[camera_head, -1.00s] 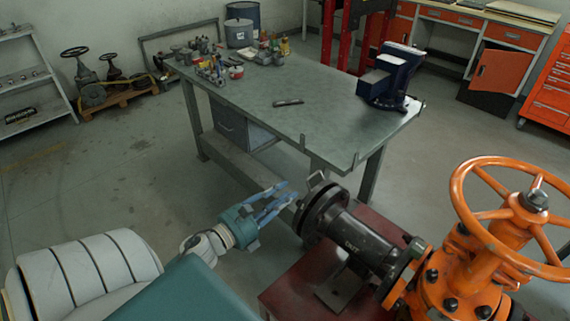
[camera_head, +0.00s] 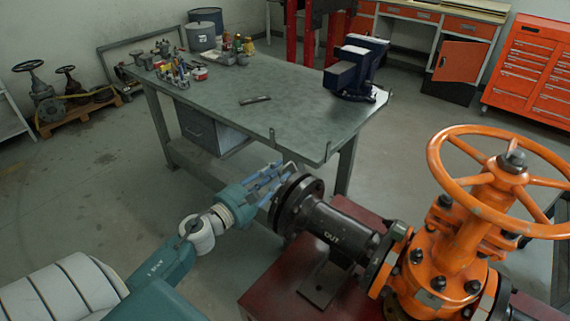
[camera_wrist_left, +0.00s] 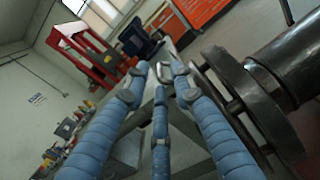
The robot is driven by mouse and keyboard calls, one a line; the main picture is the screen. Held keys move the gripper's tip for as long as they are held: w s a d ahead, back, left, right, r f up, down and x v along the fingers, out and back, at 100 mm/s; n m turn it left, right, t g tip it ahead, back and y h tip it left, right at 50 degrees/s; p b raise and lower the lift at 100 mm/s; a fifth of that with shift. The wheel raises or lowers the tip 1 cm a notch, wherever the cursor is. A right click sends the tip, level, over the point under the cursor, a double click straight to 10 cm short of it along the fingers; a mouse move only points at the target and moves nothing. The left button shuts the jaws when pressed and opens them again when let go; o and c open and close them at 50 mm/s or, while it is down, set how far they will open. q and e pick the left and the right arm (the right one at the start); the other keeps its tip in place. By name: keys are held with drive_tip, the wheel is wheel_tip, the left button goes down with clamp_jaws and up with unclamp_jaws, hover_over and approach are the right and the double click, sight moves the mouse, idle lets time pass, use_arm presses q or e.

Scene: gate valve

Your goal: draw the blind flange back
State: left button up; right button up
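The blind flange (camera_head: 284,207) is a dark disc at the left end of the black pipe marked OUT (camera_head: 335,225). It sits against the pipe's own flange, and I see no clear gap in the head view. A light bent handle (camera_head: 290,168) shows at its upper edge. My left gripper (camera_head: 280,177) is at the flange's left side, close to the handle. In the left wrist view its blue fingers (camera_wrist_left: 163,75) are spread, with the flange (camera_wrist_left: 225,92) to their right. I cannot tell whether they touch the handle. My right gripper is out of view.
The orange gate valve (camera_head: 440,250) with its handwheel (camera_head: 440,180) stands right of the pipe, on a dark red stand (camera_head: 275,285). Behind is a green workbench (camera_head: 220,105) with a blue vise (camera_head: 355,70). The floor left of my left arm is clear.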

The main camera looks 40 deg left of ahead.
sight(285, 166)
use_arm(q)
drive_tip(key=shift+w+d, duration=0.2)
drive_tip(key=shift+w, duration=1.7)
